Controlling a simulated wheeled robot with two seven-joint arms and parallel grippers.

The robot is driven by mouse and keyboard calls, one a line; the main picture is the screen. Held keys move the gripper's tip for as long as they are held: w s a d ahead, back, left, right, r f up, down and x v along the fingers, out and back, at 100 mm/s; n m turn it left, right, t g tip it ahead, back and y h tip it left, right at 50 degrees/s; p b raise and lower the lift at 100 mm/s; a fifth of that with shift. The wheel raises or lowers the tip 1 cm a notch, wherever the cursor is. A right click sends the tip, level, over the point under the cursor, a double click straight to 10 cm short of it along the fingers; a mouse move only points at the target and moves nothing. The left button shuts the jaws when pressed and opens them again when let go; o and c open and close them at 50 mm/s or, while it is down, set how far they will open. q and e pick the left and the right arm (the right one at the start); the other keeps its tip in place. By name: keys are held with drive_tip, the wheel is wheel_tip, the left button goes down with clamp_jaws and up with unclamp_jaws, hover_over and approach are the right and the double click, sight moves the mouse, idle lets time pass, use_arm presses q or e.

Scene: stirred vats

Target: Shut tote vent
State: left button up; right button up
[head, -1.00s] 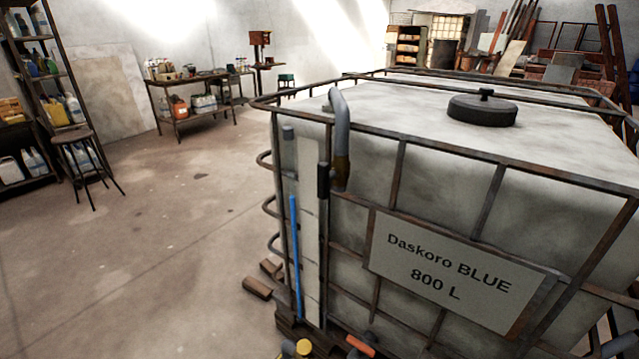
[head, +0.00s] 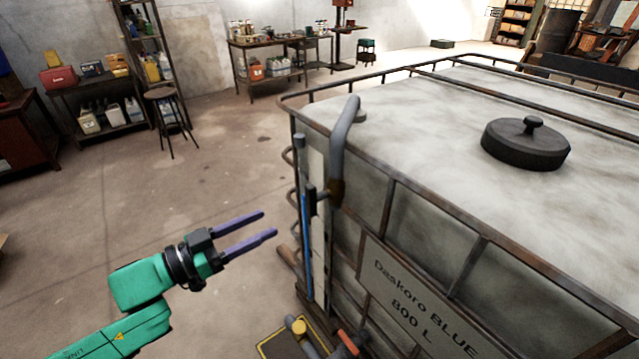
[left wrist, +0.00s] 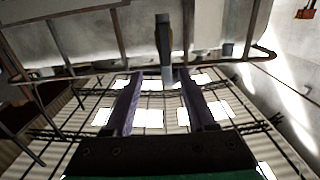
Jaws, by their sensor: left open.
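The tote (head: 440,150) is a pale tank in a rusty cage, labelled Daskoro BLUE 800 L. A grey bent pipe (head: 343,135) rises at its near left corner and ends in a brownish fitting (head: 337,192). A black upright handle (head: 310,200) sits beside that fitting. A black round lid (head: 526,145) with a knob lies on top. I cannot tell for sure which part is the vent. My left gripper (head: 268,224) is open and empty, left of the handle and apart from it. In the left wrist view, a dark upright bar (left wrist: 163,40) shows beyond the fingers.
A blue strip (head: 306,245) runs down the tote's corner. A yellow knob (head: 298,327) and an orange handle (head: 347,342) are low in front. A stool (head: 160,95), shelves and a workbench (head: 280,45) stand at the back.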

sight(307, 200)
use_arm(q)
drive_tip(key=p+x, duration=0.2)
drive_tip(key=x, duration=0.4)
drive_tip(key=p+x, duration=0.2)
drive_tip(key=x, duration=0.4)
drive_tip(key=shift+w, duration=0.45)
drive_tip(key=shift+w+d+f, duration=0.15)
drive_tip(key=shift+w+d, duration=0.15)
drive_tip(key=shift+w, duration=0.05)
use_arm(e)
drive_tip(key=r, duration=0.1)
drive_tip(key=a+r, duration=0.1)
drive_tip(key=r, duration=0.2)
drive_tip(key=shift+s+a+r, duration=0.25)
drive_tip(key=shift+s, duration=0.05)
use_arm(q)
drive_tip(key=c, duration=0.8)
clamp_jaws()
use_arm(e)
drive_tip(key=shift+a+f, duration=0.1)
drive_tip(key=shift+a, duration=0.05)
